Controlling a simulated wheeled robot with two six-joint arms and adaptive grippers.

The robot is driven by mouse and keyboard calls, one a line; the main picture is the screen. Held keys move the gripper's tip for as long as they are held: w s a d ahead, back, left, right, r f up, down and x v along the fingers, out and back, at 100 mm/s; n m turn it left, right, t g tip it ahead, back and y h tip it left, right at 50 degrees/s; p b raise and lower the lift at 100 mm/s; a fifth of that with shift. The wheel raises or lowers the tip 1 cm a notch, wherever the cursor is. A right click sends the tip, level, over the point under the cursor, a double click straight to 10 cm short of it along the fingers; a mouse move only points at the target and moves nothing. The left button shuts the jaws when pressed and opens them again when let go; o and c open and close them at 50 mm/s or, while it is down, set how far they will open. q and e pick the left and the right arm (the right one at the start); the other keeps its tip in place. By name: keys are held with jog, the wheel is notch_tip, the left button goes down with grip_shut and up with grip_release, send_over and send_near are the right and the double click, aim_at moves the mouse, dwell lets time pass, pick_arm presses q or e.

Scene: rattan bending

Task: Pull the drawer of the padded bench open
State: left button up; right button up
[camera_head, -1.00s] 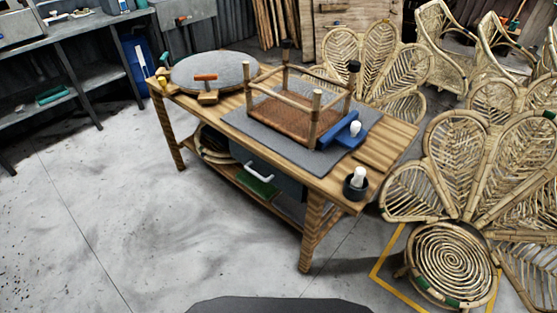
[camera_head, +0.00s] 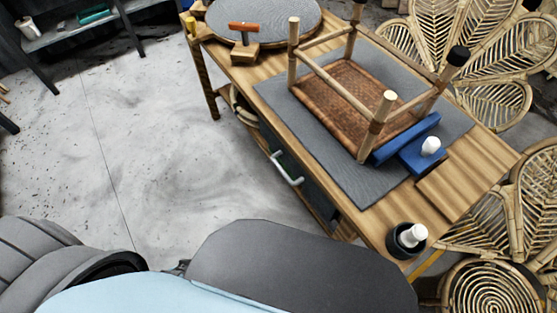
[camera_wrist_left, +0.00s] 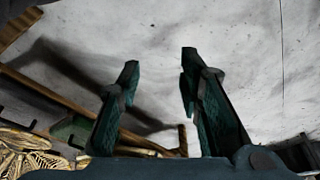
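The padded bench (camera_head: 470,175) is a wooden workbench with a grey pad (camera_head: 355,185) on its top. Its dark drawer (camera_head: 318,188) hangs under the top on the near long side, with a light curved handle (camera_head: 284,170). The drawer looks shut. My left gripper (camera_wrist_left: 158,75) shows only in the left wrist view, its two dark green fingers apart with nothing between them, above the grey floor. It is apart from the handle, which I cannot make out in that view. My right gripper is in neither view.
An upturned wooden stool frame (camera_head: 348,90) with a woven seat, a blue clamp-like tool (camera_head: 420,158) and a black cup (camera_head: 405,242) stand on the bench. A round grey disc (camera_head: 262,18) lies at its far end. Rattan chairs (camera_head: 490,97) crowd the right. The floor (camera_head: 175,135) left of the bench is clear.

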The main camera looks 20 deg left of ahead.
pick_arm(q)
jog(key=w+a+f+n+t+b, duration=0.25)
jog(key=w+b, duration=0.25)
jog(key=w, duration=0.6)
jog(key=n+t+h+b, duration=0.4)
jog(key=t+h+b, duration=0.2)
jog(key=h+b, duration=0.65)
send_near(280, 167)
jog(key=s+a+y+b, duration=0.1)
jog(key=s+a+y, duration=0.1)
jog(key=s, duration=0.1)
jog(key=shift+h, duration=0.25)
jog(key=x, duration=0.4)
jog(key=b+x, duration=0.1)
jog(key=x, duration=0.4)
jog(key=r+b+x, duration=0.1)
jog(key=x, duration=0.3)
jog(key=shift+w+d+f, duration=0.15)
jog(key=shift+d, duration=0.2)
grip_shut()
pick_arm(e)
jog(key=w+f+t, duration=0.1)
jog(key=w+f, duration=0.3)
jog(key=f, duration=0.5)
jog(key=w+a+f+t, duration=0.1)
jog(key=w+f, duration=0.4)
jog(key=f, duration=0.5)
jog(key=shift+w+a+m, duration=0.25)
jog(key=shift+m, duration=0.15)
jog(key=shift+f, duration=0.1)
